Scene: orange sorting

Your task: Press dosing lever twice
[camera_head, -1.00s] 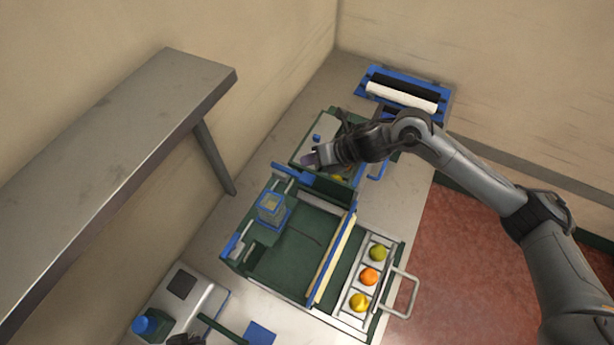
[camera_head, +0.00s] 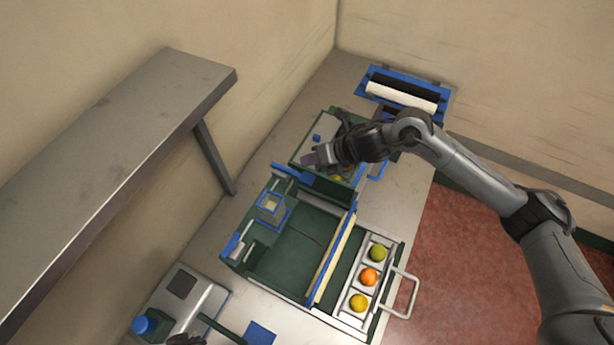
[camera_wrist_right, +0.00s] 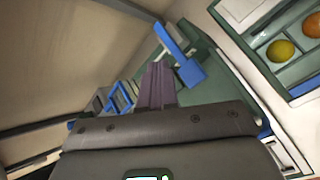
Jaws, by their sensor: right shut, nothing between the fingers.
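My right gripper (camera_head: 312,160) is shut and empty, held over the near part of the green-framed station at the back. In the right wrist view its purple-grey fingers (camera_wrist_right: 157,85) are together, and a blue bar-like piece (camera_wrist_right: 182,58) lies just beyond them; I cannot tell whether they touch. At the lower left of the head view a dark green bar (camera_head: 222,329) reaches out beside a grey device (camera_head: 196,292). I cannot tell which of these pieces is the dosing lever. A dark part, perhaps my left gripper (camera_head: 184,340), shows at the bottom edge; its fingers are hidden.
A green tray (camera_head: 262,266) with a clear blue-rimmed container (camera_head: 271,208) stands mid-table. A rack beside it holds a green fruit (camera_head: 378,253), an orange one (camera_head: 368,277) and a yellow one (camera_head: 359,303). A grey shelf (camera_head: 120,150) overhangs at left.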

